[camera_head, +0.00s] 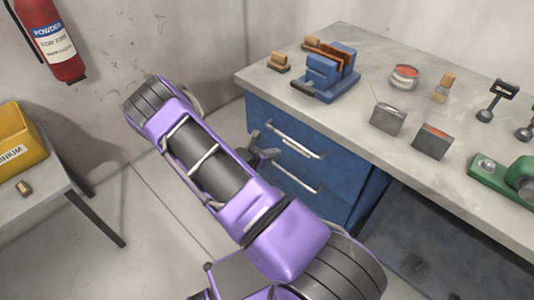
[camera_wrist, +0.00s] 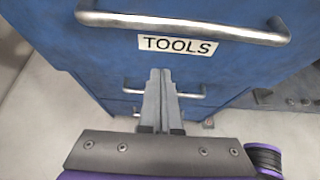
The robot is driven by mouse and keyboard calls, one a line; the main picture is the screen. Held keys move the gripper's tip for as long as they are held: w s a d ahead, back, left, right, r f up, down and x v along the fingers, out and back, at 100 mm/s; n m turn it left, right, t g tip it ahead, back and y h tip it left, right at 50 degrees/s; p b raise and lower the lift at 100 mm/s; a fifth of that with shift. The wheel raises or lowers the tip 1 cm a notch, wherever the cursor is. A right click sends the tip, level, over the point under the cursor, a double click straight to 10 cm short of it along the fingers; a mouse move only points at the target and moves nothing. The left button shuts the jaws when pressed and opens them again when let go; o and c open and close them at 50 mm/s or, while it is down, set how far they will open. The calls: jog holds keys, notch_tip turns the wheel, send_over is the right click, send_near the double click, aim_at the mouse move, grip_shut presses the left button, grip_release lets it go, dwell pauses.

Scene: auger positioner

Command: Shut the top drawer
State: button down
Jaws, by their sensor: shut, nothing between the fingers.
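The top drawer (camera_head: 265,119) is the upper blue front of the cabinet under the worktop, with a metal bar handle (camera_head: 295,141). In the wrist view, a blue front with a "TOOLS" label (camera_wrist: 178,45) and a bar handle (camera_wrist: 185,25) fills the upper part. My gripper (camera_head: 270,154) is beside the drawer fronts in the head view. In the wrist view, my gripper (camera_wrist: 160,72) has its fingers together and empty, pointing at the blue front below the label. I cannot tell whether the fingertips touch it, or how far the drawer stands out.
A lower drawer handle (camera_head: 290,178) sits beneath. The worktop (camera_head: 345,110) holds a blue vise (camera_head: 330,75), several small blocks and a green tool (camera_head: 505,178). A side table (camera_head: 40,205) with a yellow bin (camera_head: 20,140) is at left. Floor between is clear.

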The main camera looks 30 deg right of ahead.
aim_at(294, 138)
jog(key=shift+w+d+f, duration=0.2)
jog(key=shift+w+d, duration=0.15)
jog(key=shift+d, duration=0.6)
jog(key=shift+w+d+f, duration=0.2)
jog(key=shift+w+d, duration=0.15)
jog(key=shift+d, duration=0.65)
jog(key=shift+w+d+f, duration=0.2)
jog(key=shift+w+d, duration=0.15)
jog(key=shift+d, duration=0.6)
jog(key=shift+w+d, duration=0.1)
jog(key=shift+d, duration=0.15)
jog(key=d+b, duration=0.1)
jog(key=d, duration=0.1)
jog(key=w+d, duration=0.1)
jog(key=d, duration=0.1)
jog(key=shift+w+d+r+b, duration=0.1)
jog(key=shift+w+r+b, duration=0.1)
jog(key=shift+b, duration=0.2)
